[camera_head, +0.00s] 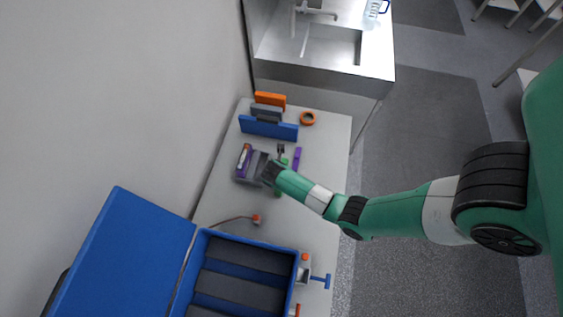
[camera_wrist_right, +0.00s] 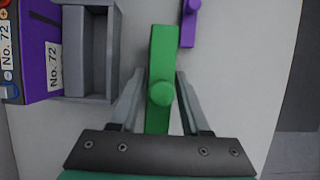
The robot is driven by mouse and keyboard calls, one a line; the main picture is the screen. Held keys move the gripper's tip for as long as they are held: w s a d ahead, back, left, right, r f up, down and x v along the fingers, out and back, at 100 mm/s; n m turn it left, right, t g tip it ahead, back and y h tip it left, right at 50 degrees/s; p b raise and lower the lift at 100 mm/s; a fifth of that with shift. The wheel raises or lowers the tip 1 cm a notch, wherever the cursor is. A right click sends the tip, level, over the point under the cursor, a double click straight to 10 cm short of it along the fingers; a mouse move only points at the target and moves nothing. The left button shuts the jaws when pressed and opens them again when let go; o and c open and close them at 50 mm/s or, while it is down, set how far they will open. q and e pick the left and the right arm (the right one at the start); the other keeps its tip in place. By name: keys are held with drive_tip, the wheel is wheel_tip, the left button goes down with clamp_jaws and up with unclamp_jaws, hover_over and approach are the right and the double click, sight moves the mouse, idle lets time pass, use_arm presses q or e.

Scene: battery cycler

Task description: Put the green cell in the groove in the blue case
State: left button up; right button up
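The green cell (camera_wrist_right: 163,50) is a long flat bar with a round knob; a bit of it shows in the head view (camera_head: 284,161). My right gripper (camera_wrist_right: 160,76) is over it, one finger on each side, with narrow gaps visible between fingers and cell. The gripper looks open. In the head view my right gripper (camera_head: 272,172) is beside the grey and purple device. The blue case (camera_head: 297,262) stands open at the bottom, with dark grey and blue bands inside; its lid (camera_head: 130,250) leans left. My left gripper is not in view.
A purple cell (camera_wrist_right: 187,28) lies beyond the green one; it also shows in the head view (camera_head: 297,158). The purple and grey device (camera_wrist_right: 92,50) marked "No. 72" is close left. Blue (camera_head: 268,129) and orange (camera_head: 270,99) upright pieces stand behind. A small red-topped object (camera_head: 256,219) is near the case.

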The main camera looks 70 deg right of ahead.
clamp_jaws()
idle(1.1)
